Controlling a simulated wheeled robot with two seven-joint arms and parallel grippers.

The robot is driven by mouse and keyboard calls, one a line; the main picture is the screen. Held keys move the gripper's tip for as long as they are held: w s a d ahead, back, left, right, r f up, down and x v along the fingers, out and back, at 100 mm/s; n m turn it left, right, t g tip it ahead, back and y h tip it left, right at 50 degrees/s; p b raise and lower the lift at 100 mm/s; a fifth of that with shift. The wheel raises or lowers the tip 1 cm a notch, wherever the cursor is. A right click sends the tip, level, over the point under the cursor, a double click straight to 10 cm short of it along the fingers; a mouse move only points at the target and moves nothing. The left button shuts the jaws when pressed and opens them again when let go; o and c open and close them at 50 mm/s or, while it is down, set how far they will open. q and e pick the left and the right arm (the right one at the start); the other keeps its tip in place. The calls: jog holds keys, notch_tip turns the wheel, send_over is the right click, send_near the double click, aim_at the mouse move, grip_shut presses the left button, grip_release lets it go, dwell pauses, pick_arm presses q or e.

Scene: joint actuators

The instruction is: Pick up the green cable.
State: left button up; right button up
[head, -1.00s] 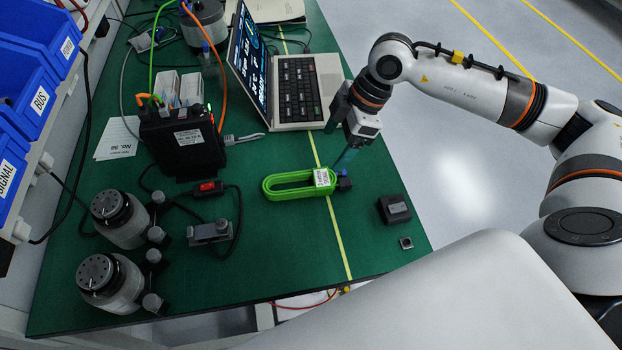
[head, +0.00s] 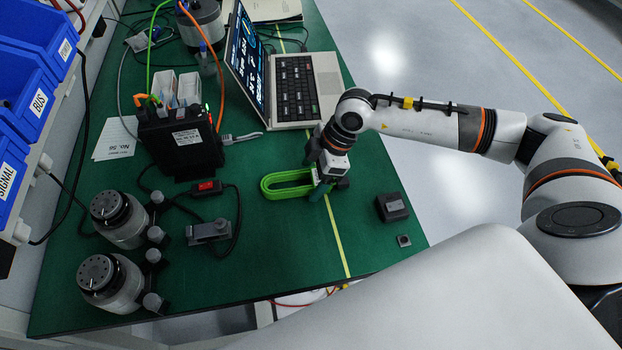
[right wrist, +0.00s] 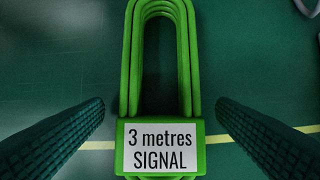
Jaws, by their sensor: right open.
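The green cable (head: 283,186) lies coiled in a long loop on the green table, left of the yellow line. In the right wrist view the coil (right wrist: 187,70) shows from above, with a white label (right wrist: 160,148) reading "3 metres SIGNAL" on its near end. My right gripper (head: 322,188) is down at the labelled end and hides the label in the head view. In the right wrist view its two dark fingers (right wrist: 160,135) stand apart on either side of the labelled end, with gaps to it. My left gripper is in neither view.
A laptop (head: 296,90) stands behind the cable. A black box (head: 184,143) with plugged cables and a red-switch device (head: 207,187) are to the left. Two motors (head: 110,284) stand front left. A small dark block (head: 392,207) lies to the right.

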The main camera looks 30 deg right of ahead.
aim_at(314, 177)
jog(key=shift+c, duration=0.6)
jog(key=c, duration=1.1)
notch_tip(314, 177, up, 10)
jog(key=shift+r, duration=0.1)
